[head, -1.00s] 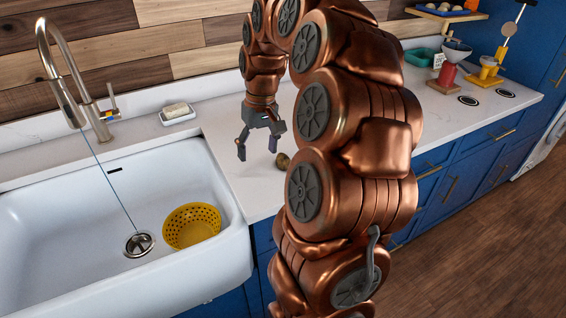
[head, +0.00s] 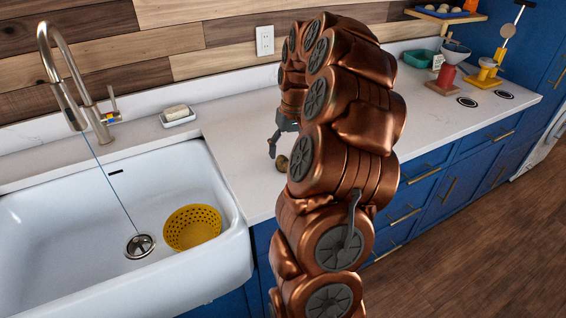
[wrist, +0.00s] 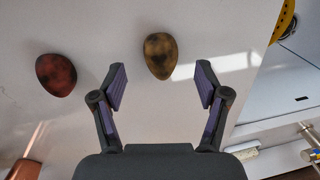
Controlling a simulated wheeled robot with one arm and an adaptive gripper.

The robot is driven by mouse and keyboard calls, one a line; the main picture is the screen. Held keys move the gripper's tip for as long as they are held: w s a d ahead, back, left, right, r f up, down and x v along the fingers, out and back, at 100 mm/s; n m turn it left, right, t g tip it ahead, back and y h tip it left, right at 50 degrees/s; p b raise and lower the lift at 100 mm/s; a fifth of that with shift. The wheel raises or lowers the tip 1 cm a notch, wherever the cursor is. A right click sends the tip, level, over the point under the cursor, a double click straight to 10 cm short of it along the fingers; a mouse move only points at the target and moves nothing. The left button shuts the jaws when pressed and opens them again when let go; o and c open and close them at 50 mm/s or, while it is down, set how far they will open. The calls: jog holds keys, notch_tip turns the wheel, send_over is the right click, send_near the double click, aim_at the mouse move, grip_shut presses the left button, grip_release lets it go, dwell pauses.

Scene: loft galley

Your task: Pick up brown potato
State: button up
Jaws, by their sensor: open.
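The brown potato (wrist: 160,55) lies on the white counter, and in the wrist view it sits just beyond and between my open fingertips. In the head view the brown potato (head: 282,163) is partly hidden behind my arm, right of the sink. My gripper (wrist: 161,78) is open and empty, with a finger on either side below the potato in the picture. In the head view only one finger of my gripper (head: 273,145) shows clearly, above and left of the potato; the rest is hidden by my arm.
A reddish potato-like item (wrist: 56,74) lies left of the brown potato in the wrist view. The white sink (head: 70,215) holds a yellow colander (head: 192,227). A soap dish (head: 177,117) stands by the wall. The counter between sink and my arm is clear.

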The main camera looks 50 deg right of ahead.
aim_at(284, 158)
jog(key=f, duration=0.1)
jog(key=f+p, duration=0.1)
jog(key=f, duration=0.2)
jog(key=shift+w+a, duration=0.2)
jog(key=shift+w, duration=0.1)
jog(key=c, duration=1.2)
